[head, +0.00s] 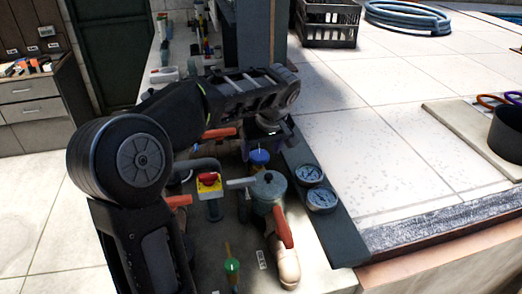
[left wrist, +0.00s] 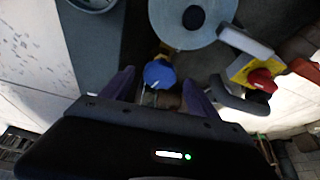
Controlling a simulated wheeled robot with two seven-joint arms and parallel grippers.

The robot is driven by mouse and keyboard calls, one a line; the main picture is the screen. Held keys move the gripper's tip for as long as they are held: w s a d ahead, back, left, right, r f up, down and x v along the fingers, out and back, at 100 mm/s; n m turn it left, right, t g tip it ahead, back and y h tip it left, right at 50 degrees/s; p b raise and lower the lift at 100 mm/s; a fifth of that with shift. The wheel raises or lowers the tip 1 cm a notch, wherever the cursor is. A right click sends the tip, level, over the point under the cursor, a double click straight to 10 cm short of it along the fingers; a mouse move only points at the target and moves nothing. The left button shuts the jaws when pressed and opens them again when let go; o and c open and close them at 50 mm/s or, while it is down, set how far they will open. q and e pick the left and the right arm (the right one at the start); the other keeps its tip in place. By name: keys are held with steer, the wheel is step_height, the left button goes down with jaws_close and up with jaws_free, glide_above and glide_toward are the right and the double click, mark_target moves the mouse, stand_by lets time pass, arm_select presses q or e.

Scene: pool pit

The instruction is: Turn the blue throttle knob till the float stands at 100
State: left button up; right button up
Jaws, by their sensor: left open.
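The blue throttle knob (head: 259,157) shows just below my left gripper (head: 266,138) in the head view. In the left wrist view the knob (left wrist: 158,74) is a round blue cap with a pale pointer line. It lies between the two purplish fingers of my open left gripper (left wrist: 160,80), with gaps visible on both sides. I cannot tell whether the fingertips are down at its height. I cannot make out the float or its scale in either view. My right gripper is not in view.
A red-and-yellow stop button (head: 208,181) and a grey lidded housing (head: 269,186) stand close to the knob. Two round gauges (head: 322,198) sit on the dark strip at right. Orange-red handles (head: 283,227) stick up nearby. The tiled floor (head: 380,140) beyond is largely clear.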

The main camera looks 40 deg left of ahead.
arm_select(q)
steer(key=shift+x, duration=0.8)
steer(key=c, duration=1.4)
steer(key=shift+o, duration=0.2)
